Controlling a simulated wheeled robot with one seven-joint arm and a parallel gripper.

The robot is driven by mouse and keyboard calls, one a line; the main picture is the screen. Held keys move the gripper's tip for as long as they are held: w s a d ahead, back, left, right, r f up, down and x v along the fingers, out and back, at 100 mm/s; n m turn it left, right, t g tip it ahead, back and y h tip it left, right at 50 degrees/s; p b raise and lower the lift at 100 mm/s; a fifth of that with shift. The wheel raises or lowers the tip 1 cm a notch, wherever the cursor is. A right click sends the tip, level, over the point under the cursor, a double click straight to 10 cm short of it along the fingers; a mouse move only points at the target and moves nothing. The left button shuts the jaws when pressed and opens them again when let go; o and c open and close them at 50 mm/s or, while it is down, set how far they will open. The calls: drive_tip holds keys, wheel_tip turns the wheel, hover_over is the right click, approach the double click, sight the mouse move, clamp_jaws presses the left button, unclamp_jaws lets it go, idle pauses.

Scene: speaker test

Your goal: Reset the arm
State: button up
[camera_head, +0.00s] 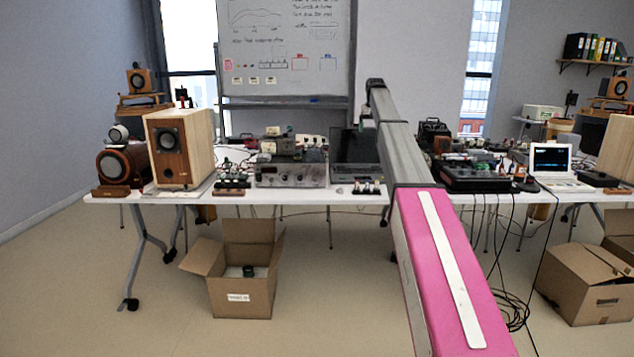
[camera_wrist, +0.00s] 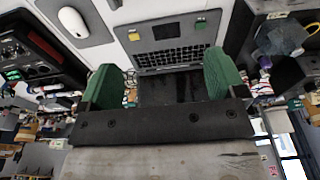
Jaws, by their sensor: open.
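My arm reaches forward from the lower right of the head view, over the white table (camera_head: 347,197). Its pink and grey links are mine. In the wrist view my gripper (camera_wrist: 163,78) is open, its two green fingers set wide apart with no object held between them. Past the fingers, a dark laptop (camera_wrist: 174,44) lies on the white tabletop. In the head view the laptop (camera_head: 355,152) stands just left of my arm. The gripper itself is mostly hidden behind the arm there.
Wooden speakers (camera_head: 180,145) stand at the table's left, beside a grey amplifier (camera_head: 290,173). A black mixer (camera_head: 475,174) and a small oscilloscope (camera_head: 553,160) are at the right. Open cardboard boxes (camera_head: 241,295) sit on the floor, and cables hang at the right. A whiteboard (camera_head: 285,50) stands behind.

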drive_tip(key=s+a+f, duration=0.2)
drive_tip(key=s+f, duration=1.1)
drive_tip(key=f, duration=0.4)
drive_tip(key=s+a+f, duration=0.1)
drive_tip(key=s+f, duration=1.1)
drive_tip(key=f, duration=0.4)
drive_tip(key=s+f, duration=0.5)
drive_tip(key=s, duration=0.5)
drive_tip(key=s+a+f+g, duration=0.1)
drive_tip(key=s+f, duration=0.5)
drive_tip(key=s, duration=0.4)
drive_tip(key=s+a+f, duration=0.1)
drive_tip(key=s+f, duration=0.4)
drive_tip(key=s, duration=0.5)
drive_tip(key=shift+s+f+g, duration=0.3)
drive_tip(key=shift+s+f, duration=0.05)
drive_tip(key=shift+f, duration=0.05)
